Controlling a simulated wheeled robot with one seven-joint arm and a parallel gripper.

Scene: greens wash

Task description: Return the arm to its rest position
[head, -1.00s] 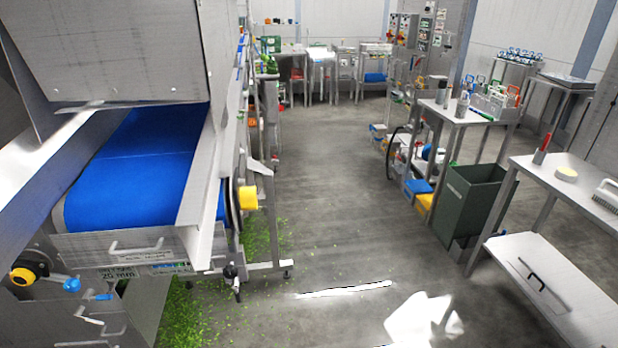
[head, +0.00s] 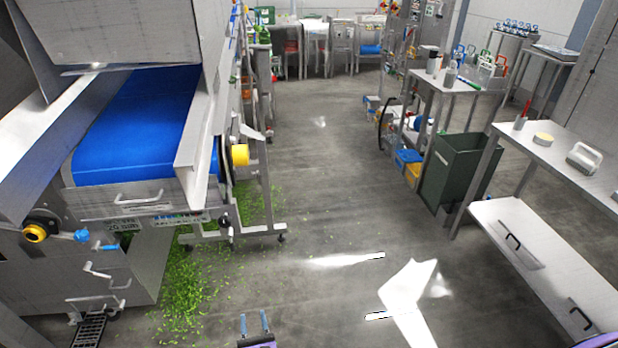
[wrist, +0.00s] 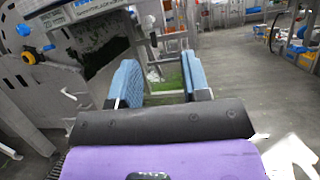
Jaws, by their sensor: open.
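My gripper (head: 254,325) shows at the bottom edge of the head view, its two blue fingers pointing up the aisle. In the wrist view my gripper (wrist: 160,82) has its two blue-padded fingers wide apart, with nothing between them but the view of the floor and greens beyond. It is open and empty. A purple part of my arm (head: 600,342) shows at the bottom right corner of the head view; the rest of the arm is out of view.
A conveyor with a blue belt (head: 140,130) stands at the left, with green scraps (head: 190,290) on the floor beneath it. A steel table (head: 560,150) and a dark green bin (head: 460,170) stand at the right. The grey aisle floor (head: 320,180) between is clear.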

